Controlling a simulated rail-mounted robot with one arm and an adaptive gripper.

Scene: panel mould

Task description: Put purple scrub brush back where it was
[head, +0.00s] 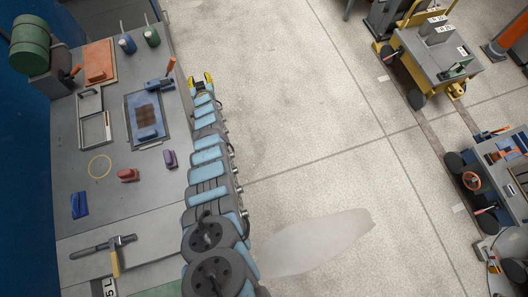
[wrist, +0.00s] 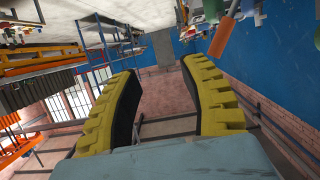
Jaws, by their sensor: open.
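The purple scrub brush (head: 170,158) lies on the grey bench near its right edge, beside my arm. A thin yellow ring (head: 99,166) is on the bench to its left, with nothing inside it. My gripper (head: 203,82) is at the upper end of my arm, by the bench's right edge and well above the brush in the picture. In the wrist view my gripper (wrist: 167,100) has its yellow fingers wide apart, with nothing between them. The brush does not show in the wrist view.
A red brush (head: 128,175) lies between the ring and the purple brush. A framed panel (head: 144,118) with a blue tool is above them. A blue item (head: 79,205) and a hammer (head: 113,250) lie lower. My arm runs along the bench's right edge.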

